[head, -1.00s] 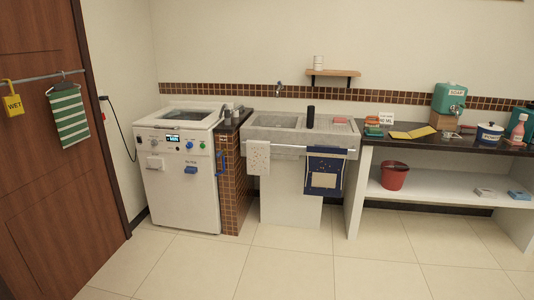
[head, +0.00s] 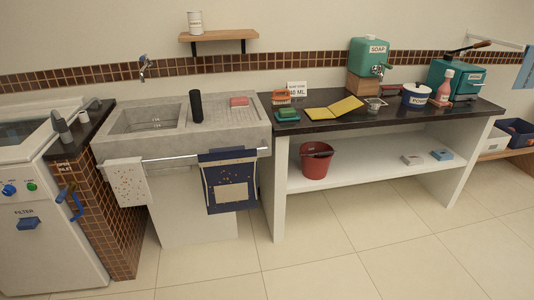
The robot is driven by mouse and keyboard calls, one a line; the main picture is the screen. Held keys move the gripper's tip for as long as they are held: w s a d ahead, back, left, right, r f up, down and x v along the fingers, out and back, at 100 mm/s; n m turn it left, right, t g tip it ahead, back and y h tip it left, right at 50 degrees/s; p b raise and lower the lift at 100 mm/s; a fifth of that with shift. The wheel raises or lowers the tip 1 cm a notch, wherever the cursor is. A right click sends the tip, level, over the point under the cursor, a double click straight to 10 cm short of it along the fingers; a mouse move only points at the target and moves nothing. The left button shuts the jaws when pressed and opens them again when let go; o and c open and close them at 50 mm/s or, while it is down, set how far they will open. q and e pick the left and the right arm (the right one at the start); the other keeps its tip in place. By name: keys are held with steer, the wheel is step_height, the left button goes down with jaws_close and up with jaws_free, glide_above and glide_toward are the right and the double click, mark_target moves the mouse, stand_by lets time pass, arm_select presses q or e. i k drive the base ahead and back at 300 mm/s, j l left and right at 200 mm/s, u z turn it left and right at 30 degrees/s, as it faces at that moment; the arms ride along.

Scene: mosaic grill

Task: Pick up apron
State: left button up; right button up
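A dark blue cloth with a beige patch, which looks like the apron (head: 230,184), hangs from a rail across the front of the grey stone sink (head: 190,148). It hangs at the right end of the rail. A white spotted cloth (head: 126,183) hangs on the same rail at the left end, apart from it. Neither of my grippers is in view.
A washing machine (head: 50,245) and a tiled pillar (head: 110,225) stand left of the sink. Right of it, a dark-topped bench (head: 340,120) holds several items, with a red bucket (head: 315,162) on its lower shelf. The tiled floor in front is clear.

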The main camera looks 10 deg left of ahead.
mark_target(229, 175)
steer(key=i+l+z, duration=0.2)
steer(key=i, duration=0.8)
steer(key=i+l+u, duration=0.15)
steer(key=i+u, duration=0.3)
steer(key=i+l+u, duration=0.25)
steer(key=u, duration=0.2)
steer(key=i+l+u, duration=0.25)
steer(key=l+u, duration=0.15)
